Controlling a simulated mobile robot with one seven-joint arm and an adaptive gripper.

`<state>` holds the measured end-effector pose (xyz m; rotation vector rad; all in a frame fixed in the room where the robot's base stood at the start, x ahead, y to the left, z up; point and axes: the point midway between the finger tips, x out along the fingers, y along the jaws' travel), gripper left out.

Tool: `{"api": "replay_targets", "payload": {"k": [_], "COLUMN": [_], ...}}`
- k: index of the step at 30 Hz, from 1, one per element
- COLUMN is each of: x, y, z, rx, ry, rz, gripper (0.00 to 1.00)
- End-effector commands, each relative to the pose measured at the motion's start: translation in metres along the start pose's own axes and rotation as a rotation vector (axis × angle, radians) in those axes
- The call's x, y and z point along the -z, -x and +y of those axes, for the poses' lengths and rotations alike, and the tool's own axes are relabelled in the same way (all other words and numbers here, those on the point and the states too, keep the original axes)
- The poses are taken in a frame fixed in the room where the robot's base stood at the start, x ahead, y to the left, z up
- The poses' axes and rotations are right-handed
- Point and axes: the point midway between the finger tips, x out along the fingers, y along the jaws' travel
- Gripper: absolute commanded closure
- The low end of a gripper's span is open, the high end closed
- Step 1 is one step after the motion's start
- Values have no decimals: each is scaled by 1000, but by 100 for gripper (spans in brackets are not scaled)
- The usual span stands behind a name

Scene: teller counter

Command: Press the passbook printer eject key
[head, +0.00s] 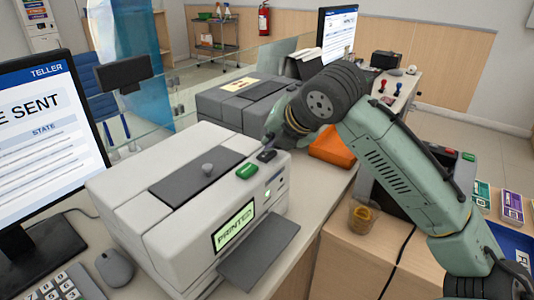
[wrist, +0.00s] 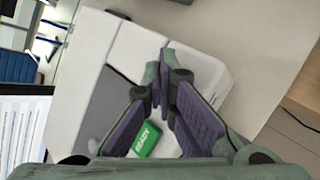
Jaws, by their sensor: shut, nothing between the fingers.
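The passbook printer (head: 150,185) is a pale box with a dark top panel, a lit display (head: 233,226) reading "PRINTED" and a dark front tray. A green key (head: 247,171) sits on its top near the front right corner; in the wrist view this key (wrist: 146,139) reads "READY". A dark key (head: 266,156) lies just behind it; its label is not legible. My gripper (head: 269,145) is shut and empty, its tips low over or at the dark key; contact cannot be told. In the wrist view my gripper (wrist: 162,72) hides the dark key.
A second grey machine (head: 235,105) stands behind the printer, with an orange item (head: 333,148) to its right. The teller monitor (head: 45,140) and mouse (head: 114,267) are at left. A cup (head: 362,216) stands on the wooden counter at right.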

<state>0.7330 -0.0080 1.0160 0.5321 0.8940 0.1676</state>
Motion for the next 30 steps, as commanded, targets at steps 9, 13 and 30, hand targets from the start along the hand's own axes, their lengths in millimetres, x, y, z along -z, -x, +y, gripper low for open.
{"api": "replay_targets", "payload": {"k": [9, 13, 30], "x": [2, 3, -1], "y": [-3, -4, 1], "z": [-2, -3, 1], "rx": [0, 0, -1], "ry": [1, 1, 0], "rz": [0, 0, 1], "gripper": [100, 100, 100]}}
